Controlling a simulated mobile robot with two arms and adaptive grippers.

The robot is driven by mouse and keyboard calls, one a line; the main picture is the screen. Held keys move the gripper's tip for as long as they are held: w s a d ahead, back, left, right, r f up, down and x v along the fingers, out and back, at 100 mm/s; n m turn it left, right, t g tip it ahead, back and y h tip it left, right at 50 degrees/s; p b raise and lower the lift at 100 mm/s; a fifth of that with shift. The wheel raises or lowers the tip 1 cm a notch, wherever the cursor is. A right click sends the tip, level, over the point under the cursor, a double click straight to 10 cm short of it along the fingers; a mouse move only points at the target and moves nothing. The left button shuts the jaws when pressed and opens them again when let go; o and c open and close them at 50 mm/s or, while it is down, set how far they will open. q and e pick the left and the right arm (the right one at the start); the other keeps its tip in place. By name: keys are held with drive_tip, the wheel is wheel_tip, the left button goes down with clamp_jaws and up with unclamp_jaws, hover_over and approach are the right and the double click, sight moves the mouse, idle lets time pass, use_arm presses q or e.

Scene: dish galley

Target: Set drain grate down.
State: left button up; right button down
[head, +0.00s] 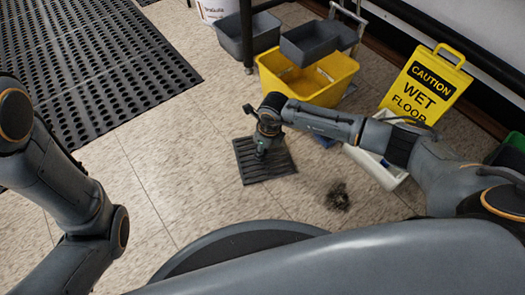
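The drain grate (279,165) is a dark, square, slotted plate. It looks flat, at or close to the tiled floor, in the middle of the head view. My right gripper (261,154) points down over the upper middle of the grate. The gripper's body hides its fingertips, so I cannot tell whether they grip the grate or only touch it. I also cannot tell whether a small gap lies under the grate. My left arm is at the left edge, and its gripper is out of view.
A dark clump of debris (338,196) lies on the floor right of the grate. Behind stand a yellow mop bucket (325,88), grey bins (258,38) and a yellow wet-floor sign (425,85). A black perforated mat (90,60) covers the upper left. Floor left of the grate is clear.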

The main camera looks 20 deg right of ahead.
sight(267, 157)
drive_tip(key=c, duration=1)
unclamp_jaws()
drive_tip(key=shift+f, duration=0.1)
drive_tip(key=shift+c, duration=0.2)
drive_tip(key=r+p, duration=0.2)
drive_tip(key=r, duration=0.1)
drive_tip(key=r+p, duration=0.3)
drive_tip(key=s+d+r+p, duration=0.1)
drive_tip(key=r+p, duration=0.2)
drive_tip(key=r, duration=0.1)
drive_tip(key=shift+s+d+r+p, duration=0.1)
drive_tip(key=shift+s+r+p, duration=0.1)
drive_tip(key=shift+r+p, duration=0.65)
drive_tip(key=shift+r, duration=0.2)
